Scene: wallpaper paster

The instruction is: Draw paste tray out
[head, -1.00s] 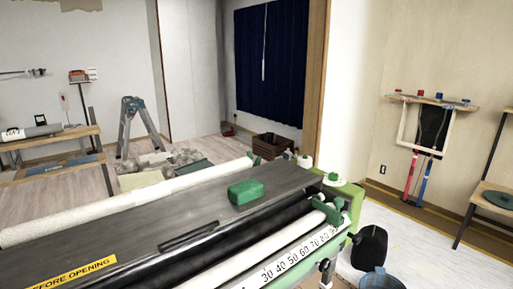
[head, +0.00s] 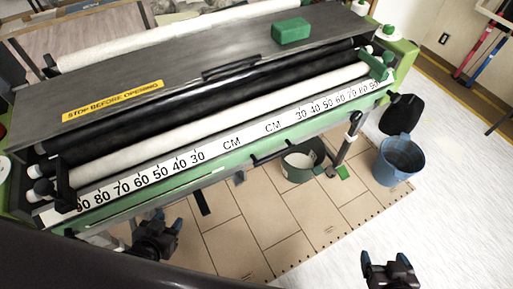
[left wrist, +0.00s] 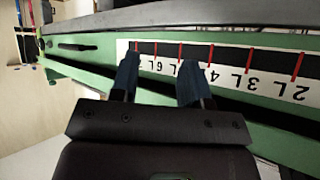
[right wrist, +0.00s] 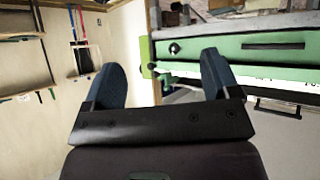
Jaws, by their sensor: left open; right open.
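The paste machine's long green front (head: 230,161) runs below the white CM scale in the head view. A dark bar handle (head: 285,150) sits along its lower edge; a similar handle (right wrist: 278,110) shows in the right wrist view. I cannot clearly tell the tray's outline from the machine body. My left gripper (head: 168,222) is open and empty, in front of the left half of the green front. In the left wrist view a litre scale (left wrist: 225,74) lies beyond its fingers. My right gripper (head: 388,258) is open and empty, low at right, apart from the machine.
A blue bucket (head: 400,160) stands on the floor right of the machine, beside a black object (head: 404,114). A green bucket (head: 301,162) stands below the front. A green block (head: 291,31) rests on the grey cover (head: 190,60). Brown sheeting covers the floor ahead.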

